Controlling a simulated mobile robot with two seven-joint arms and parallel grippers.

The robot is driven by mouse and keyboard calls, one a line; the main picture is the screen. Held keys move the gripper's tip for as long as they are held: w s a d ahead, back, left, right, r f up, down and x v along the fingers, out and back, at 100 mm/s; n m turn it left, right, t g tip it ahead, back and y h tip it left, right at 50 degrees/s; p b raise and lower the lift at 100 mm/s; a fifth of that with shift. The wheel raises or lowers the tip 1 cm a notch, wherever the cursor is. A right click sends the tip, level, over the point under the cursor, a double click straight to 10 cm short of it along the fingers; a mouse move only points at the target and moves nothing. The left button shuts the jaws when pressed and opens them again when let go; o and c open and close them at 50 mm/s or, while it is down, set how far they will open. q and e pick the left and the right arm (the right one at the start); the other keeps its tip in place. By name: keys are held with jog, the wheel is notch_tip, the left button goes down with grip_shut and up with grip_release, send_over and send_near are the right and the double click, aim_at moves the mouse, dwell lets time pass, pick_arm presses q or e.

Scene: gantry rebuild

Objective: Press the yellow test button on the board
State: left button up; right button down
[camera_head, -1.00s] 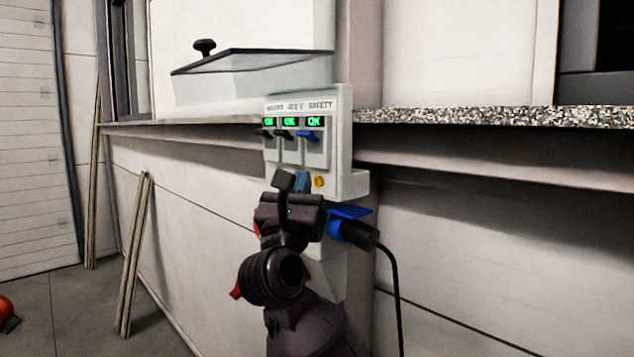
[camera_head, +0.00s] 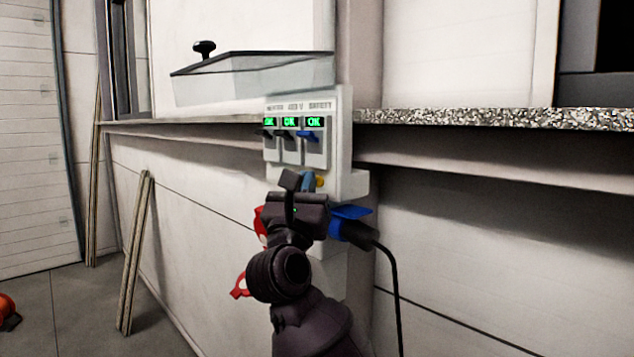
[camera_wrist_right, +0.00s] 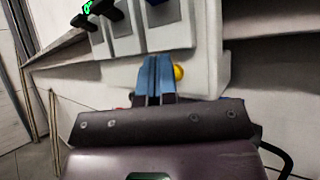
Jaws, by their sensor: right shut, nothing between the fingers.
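The white board (camera_head: 344,150) is fixed to the wall, with three breaker switches under green OK displays in the head view. The yellow test button (camera_head: 320,181) is low on the board, partly hidden behind my right gripper (camera_head: 308,180). In the right wrist view the yellow button (camera_wrist_right: 178,72) shows just to the right of the blue fingertips of my right gripper (camera_wrist_right: 156,60). The fingers are together with nothing between them. I cannot tell whether they touch the board. My left gripper is not in view.
A blue plug (camera_head: 350,214) with a black cable sits below the board, right of my gripper. A clear cover with a black knob (camera_head: 255,78) is raised above the board. A speckled ledge (camera_head: 490,119) runs right. Wooden strips (camera_head: 134,255) lean at left.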

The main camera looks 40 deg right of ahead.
jog(key=shift+d, duration=0.25)
dwell(0.4)
jog(key=shift+a, duration=0.85)
jog(key=shift+s+a, duration=0.15)
jog(key=shift+a, duration=1.1)
jog(key=shift+s+a, duration=0.1)
jog(key=shift+a, duration=1.15)
